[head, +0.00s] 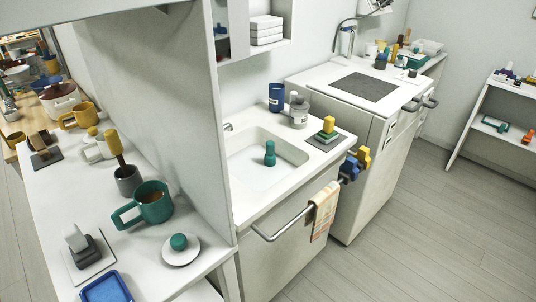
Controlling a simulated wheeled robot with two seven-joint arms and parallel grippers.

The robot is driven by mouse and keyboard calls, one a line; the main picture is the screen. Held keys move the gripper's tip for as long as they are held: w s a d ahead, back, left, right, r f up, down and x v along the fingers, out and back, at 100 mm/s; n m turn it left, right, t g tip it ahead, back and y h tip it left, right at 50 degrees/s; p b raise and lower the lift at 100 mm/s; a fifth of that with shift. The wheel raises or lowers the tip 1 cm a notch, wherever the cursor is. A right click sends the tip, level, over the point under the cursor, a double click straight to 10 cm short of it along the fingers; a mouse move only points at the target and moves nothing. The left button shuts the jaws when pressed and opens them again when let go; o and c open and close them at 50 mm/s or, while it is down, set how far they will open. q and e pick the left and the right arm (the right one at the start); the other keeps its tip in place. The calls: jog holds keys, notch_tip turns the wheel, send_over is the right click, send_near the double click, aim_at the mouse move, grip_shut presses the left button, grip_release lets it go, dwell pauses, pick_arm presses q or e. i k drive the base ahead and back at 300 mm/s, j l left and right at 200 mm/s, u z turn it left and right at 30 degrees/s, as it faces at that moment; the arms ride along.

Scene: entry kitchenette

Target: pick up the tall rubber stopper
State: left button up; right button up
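A green stopper-like piece (269,154) with a narrower neck and rounded top stands upright in the white sink basin (293,151). It looks like the tall rubber stopper, and nothing covers it. A lower, rounded green piece (179,241) sits on a white round dish (181,255) on the near left counter. Neither of my grippers shows in the head view.
A tall partition (165,90) stands between the left counter and the sink. A rail with a striped towel (323,208) runs along the sink front. A blue canister (276,97), a grey bottle (299,111) and a yellow-and-green item (328,127) stand around the basin.

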aim_at(270, 156)
jog(key=i+l+u, duration=0.1)
jog(key=l, duration=0.5)
jog(key=i+l+u, duration=0.1)
jog(key=l, duration=0.55)
jog(key=i+l, duration=0.25)
jog(key=l, duration=0.4)
jog(key=i+l+u, duration=0.15)
jog(key=l, duration=0.5)
jog(key=l+u, duration=0.1)
jog(key=l, duration=0.55)
jog(key=i, duration=0.05)
